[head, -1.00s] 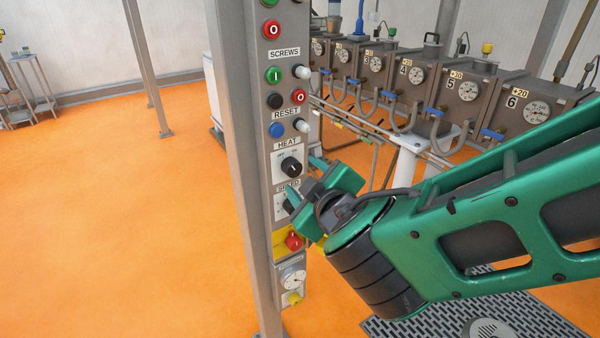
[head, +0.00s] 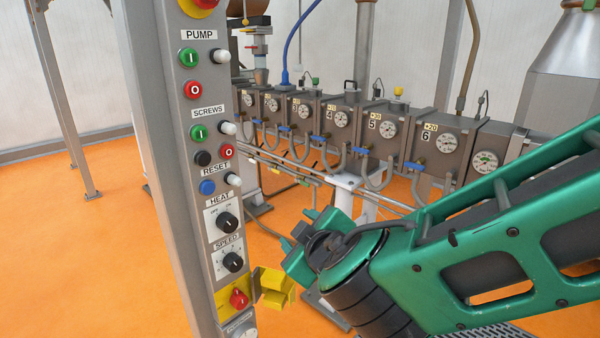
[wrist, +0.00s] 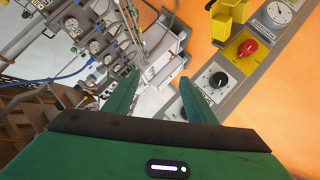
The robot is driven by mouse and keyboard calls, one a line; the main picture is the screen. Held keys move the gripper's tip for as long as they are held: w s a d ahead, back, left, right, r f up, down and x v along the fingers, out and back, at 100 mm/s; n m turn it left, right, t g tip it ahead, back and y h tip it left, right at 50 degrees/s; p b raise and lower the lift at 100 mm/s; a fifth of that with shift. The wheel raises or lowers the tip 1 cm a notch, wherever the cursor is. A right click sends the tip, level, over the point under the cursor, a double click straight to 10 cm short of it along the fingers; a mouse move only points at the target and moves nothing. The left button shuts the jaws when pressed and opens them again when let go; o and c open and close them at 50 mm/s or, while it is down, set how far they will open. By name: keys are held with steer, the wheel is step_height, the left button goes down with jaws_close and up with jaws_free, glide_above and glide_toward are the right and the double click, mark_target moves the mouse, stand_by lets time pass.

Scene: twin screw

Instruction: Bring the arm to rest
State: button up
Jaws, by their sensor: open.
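My green gripper (head: 298,240) is in the head view, just right of the control panel (head: 196,235) in the picture. The wrist view shows its two green fingers (wrist: 160,78) apart with nothing between them. The black SPEED knob (head: 233,262) is in full view, apart from the gripper. It also shows in the wrist view (wrist: 217,80), just right of the right finger. The black HEAT knob (head: 227,223) sits above it in the head view.
A red knob (head: 238,298) on a yellow plate and a yellow block (head: 275,288) are low on the panel. Behind stands a row of grey barrel housings (head: 380,135) with dials and hoses.

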steer(key=d+f+m+g+h, duration=0.2)
steer(key=d+m+h, duration=0.1)
steer(key=d, duration=0.8)
steer(key=s+d+f+m+g+h, duration=0.15)
steer(key=d+m, duration=0.25)
steer(key=d, duration=0.7)
steer(key=d+f+m+g+h, duration=0.2)
steer(key=d+m+h, duration=0.1)
steer(key=d, duration=0.8)
steer(key=s+d+m+g+y, duration=0.1)
steer(key=s+d+m+g, duration=0.1)
steer(key=s, duration=0.5)
steer(key=s+d+m+g+y, duration=0.1)
steer(key=s+d+m, duration=0.3)
steer(key=s, duration=0.4)
steer(key=s+d+f+m+g+y, duration=0.1)
steer(key=s+d+m+g, duration=0.1)
steer(key=s+d+g, duration=0.2)
steer(key=s+d, duration=0.1)
steer(key=s, duration=0.2)
steer(key=shift+s+d+m, duration=0.15)
steer(key=shift+s+m, duration=0.25)
steer(key=shift+w+f, duration=0.25)
steer(key=shift+w, duration=0.4)
